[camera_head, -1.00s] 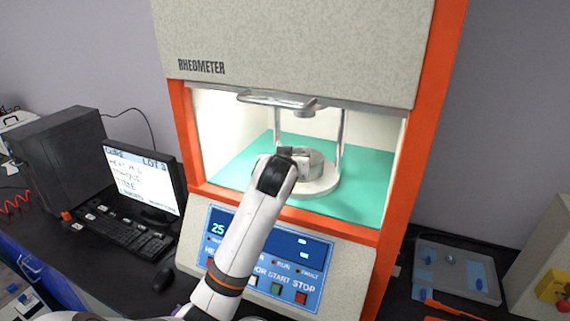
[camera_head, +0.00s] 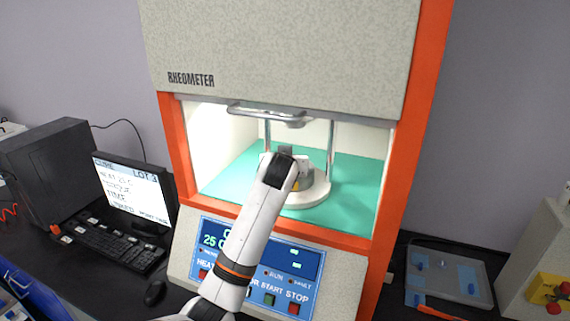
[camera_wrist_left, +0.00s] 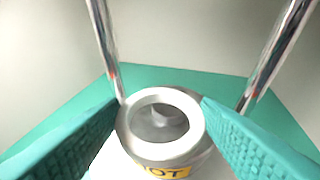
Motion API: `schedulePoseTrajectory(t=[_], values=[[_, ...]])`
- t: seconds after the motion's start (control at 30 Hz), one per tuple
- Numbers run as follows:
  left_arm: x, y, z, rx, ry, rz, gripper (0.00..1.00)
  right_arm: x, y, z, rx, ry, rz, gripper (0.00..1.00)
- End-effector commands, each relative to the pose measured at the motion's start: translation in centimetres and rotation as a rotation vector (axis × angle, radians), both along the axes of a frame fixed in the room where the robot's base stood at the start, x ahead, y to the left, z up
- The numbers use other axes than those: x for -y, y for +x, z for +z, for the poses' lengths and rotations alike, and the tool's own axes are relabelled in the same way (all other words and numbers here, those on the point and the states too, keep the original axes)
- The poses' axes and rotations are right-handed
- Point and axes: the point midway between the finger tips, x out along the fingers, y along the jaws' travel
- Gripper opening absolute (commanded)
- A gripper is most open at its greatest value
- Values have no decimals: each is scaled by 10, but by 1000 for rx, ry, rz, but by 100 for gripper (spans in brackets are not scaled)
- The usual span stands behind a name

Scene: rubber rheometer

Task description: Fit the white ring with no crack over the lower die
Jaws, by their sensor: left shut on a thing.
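My left gripper (camera_wrist_left: 161,101) is shut on a white ring (camera_wrist_left: 165,151), with one teal finger on each side of it. The ring lies flat over the lower die (camera_wrist_left: 162,122), whose grey top shows through the opening. I cannot tell whether the ring is fully down on it. No crack shows on the visible rim. A yellow HOT label sits just below the ring. In the head view my left arm reaches into the chamber and hides most of the ring; the lower die (camera_head: 308,174) shows partly behind the wrist. My right gripper is not in view.
The rheometer (camera_head: 280,50) has an orange frame around the open chamber, with two metal posts and an upper plate above the die. The teal chamber floor (camera_head: 355,195) is clear on the right. A monitor (camera_head: 135,190) stands left; a grey tray (camera_head: 450,275) lies right.

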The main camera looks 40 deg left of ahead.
Motion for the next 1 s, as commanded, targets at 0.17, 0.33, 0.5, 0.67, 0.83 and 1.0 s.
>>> schedulePoseTrajectory(t=[0.17, 0.33, 0.5, 0.67, 0.83, 1.0], values=[[-2, 11, 1, 1, 0, -1, 35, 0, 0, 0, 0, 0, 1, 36], [-5, 21, 1, 1, 0, -1, 35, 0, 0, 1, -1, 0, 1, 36], [-7, 31, 0, 0, 0, -1, 35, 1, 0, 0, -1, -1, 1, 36], [-9, 40, 0, 0, 0, -1, 35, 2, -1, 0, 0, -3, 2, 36], [-10, 44, -7, 0, -1, -2, 35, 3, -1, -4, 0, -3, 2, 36], [-10, 44, -18, -1, -1, -1, 35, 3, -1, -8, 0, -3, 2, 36]])
